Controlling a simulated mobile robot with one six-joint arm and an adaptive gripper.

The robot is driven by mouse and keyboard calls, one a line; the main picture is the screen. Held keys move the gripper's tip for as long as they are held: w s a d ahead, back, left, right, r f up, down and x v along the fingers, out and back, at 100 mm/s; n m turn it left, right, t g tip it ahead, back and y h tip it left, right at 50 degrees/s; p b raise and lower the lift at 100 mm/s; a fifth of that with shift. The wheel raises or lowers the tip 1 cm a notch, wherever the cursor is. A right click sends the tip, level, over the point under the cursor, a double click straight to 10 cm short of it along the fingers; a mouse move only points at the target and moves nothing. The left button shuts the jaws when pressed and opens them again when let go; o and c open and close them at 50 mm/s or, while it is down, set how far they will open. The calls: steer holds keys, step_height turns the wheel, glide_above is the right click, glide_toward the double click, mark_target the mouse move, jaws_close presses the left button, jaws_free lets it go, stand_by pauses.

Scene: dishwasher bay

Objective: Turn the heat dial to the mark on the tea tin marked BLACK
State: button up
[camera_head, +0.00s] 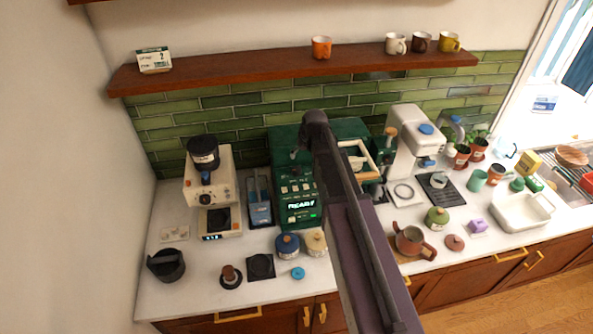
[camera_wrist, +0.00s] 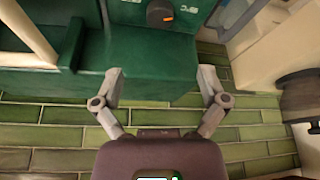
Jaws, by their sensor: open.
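A dark round dial (camera_wrist: 160,14) with an orange mark sits on a green machine (camera_wrist: 150,65) at the top of the wrist view, next to small white lettering I cannot read surely. The machine stands against the tiled wall in the head view (camera_head: 289,140). My gripper (camera_wrist: 160,80) is open and empty, its fingers spread either side below the dial in the picture and apart from it. My arm hides the gripper in the head view. Lidded tins stand on the counter: blue (camera_head: 288,246), cream (camera_head: 316,243) and green (camera_head: 437,220). Their labels are too small to read, so I cannot tell which is BLACK.
A cream grinder (camera_head: 209,180) stands left of the machine and a white appliance (camera_head: 407,145) right of it. A brown teapot (camera_head: 409,241) is at the front. A wooden shelf (camera_head: 230,74) with mugs hangs above.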

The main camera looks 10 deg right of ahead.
mark_target(297, 169)
steer(key=shift+b+x, duration=5.65)
steer(key=shift+x, duration=0.7)
steer(key=shift+w, duration=0.1)
steer(key=c, duration=1.2)
